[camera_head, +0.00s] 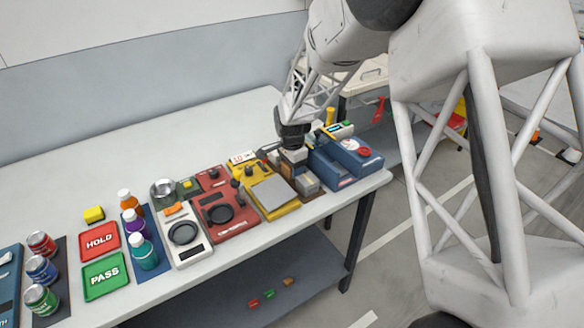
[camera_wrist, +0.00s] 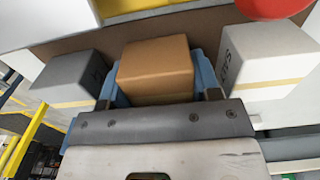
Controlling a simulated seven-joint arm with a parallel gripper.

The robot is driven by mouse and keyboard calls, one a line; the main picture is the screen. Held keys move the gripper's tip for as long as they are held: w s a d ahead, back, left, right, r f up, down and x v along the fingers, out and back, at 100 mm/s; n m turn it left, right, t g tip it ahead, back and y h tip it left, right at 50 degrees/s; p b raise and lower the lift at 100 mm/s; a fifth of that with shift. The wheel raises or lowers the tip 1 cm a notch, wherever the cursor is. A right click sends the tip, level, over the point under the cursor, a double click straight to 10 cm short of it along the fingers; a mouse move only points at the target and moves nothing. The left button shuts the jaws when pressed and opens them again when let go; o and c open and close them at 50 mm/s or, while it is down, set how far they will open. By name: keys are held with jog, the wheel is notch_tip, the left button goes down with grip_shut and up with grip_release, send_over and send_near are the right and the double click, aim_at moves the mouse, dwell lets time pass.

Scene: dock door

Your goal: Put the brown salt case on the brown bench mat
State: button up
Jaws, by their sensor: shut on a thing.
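The brown salt case (camera_wrist: 155,68) sits between the blue fingertips of my gripper (camera_wrist: 160,88) in the wrist view, and the gripper is shut on it. A brown strip, which looks like the bench mat (camera_wrist: 210,38), runs behind the case. I cannot tell whether the case touches the mat. In the camera_head view my gripper (camera_head: 294,150) is low over the bench's right end, between the yellow scale and the blue device; there the brown case is not clearly visible.
A dark grey case (camera_wrist: 72,72) and a white case (camera_wrist: 268,62) flank the held case closely. The yellow scale (camera_head: 270,195) and blue device (camera_head: 350,158) stand on either side. The rear bench (camera_head: 150,140) is clear.

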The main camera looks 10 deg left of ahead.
jog(key=shift+f, duration=0.1)
jog(key=o, duration=1)
notch_tip(320, 180, up, 12)
jog(key=shift+r, duration=0.15)
dwell(0.9)
